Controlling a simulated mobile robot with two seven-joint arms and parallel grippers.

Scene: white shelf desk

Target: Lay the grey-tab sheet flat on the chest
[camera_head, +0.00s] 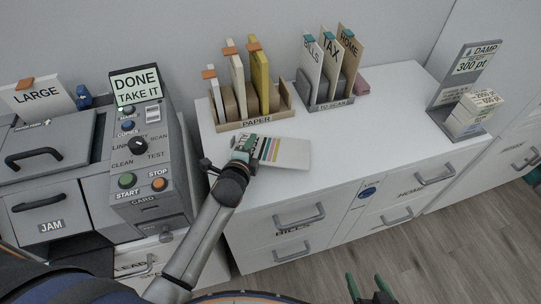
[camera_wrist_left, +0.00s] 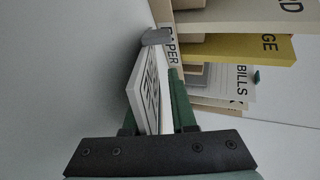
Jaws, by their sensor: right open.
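The grey-tab sheet (camera_head: 285,153) is a white card with coloured stripes, at the front of the chest top (camera_head: 340,135). In the left wrist view the sheet (camera_wrist_left: 150,92) runs out from between green fingers, with its grey tab (camera_wrist_left: 156,36) at the far end. My left gripper (camera_head: 244,146) is shut on the sheet's left end. The sheet is over or against the chest top; I cannot tell whether it touches. My right gripper (camera_head: 369,290) is open and empty at the bottom edge, in front of the chest.
A wooden PAPER rack (camera_head: 256,122) with several tabbed boards stands just behind the sheet. A grey TO SCAN rack (camera_head: 328,104) holds BILLS, TAX and HOME. A grey DAMP stand (camera_head: 445,110) is at the right. A grey machine (camera_head: 140,150) stands left. Chest top is clear right of the sheet.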

